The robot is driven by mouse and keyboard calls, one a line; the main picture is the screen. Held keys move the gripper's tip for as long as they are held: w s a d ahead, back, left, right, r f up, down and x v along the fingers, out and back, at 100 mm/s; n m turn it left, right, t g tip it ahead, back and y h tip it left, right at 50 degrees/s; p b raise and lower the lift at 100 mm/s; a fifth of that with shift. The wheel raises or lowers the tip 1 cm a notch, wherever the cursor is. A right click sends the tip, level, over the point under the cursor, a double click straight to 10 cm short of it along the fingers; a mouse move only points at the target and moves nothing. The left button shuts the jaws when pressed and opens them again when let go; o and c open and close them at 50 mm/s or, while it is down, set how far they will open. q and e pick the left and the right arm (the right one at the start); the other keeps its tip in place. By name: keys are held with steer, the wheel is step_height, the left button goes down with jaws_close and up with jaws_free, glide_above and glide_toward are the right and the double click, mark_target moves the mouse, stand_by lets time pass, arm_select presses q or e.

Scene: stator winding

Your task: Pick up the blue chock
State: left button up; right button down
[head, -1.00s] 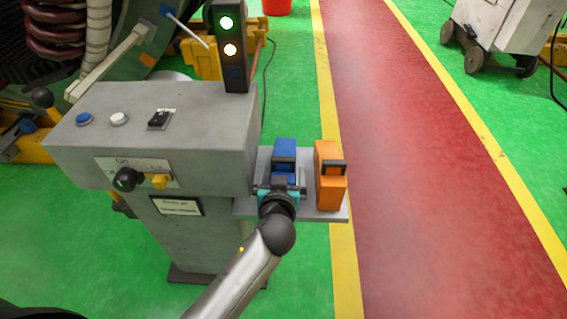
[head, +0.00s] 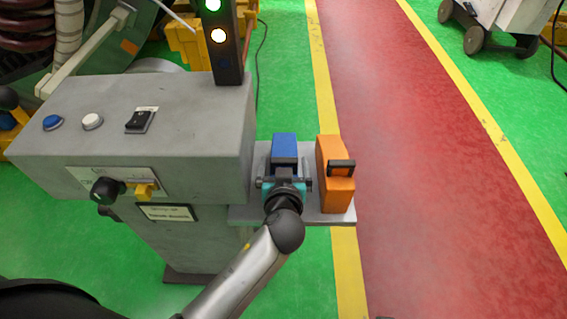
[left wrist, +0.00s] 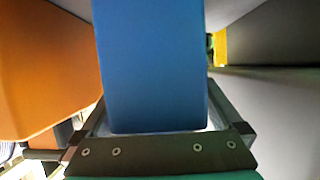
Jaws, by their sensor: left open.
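The blue chock (head: 285,146) stands on a small grey shelf (head: 265,214) on the right side of the grey control box. My left gripper (head: 284,179) is at the near side of the blue chock and hides its lower front. In the left wrist view the blue chock (left wrist: 152,65) fills the middle, and the open fingers of my left gripper (left wrist: 158,112) lie on either side of it. I cannot tell whether either finger touches it. My right gripper is in neither view.
An orange chock (head: 335,180) with a black handle stands close to the right of my left gripper. The grey control box (head: 140,115) with buttons and a knob is close on the left. A signal light post (head: 226,45) rises behind. Open floor lies to the right.

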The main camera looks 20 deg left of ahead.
arm_select(q)
steer(key=c, duration=1.5)
steer(key=shift+r, duration=0.15)
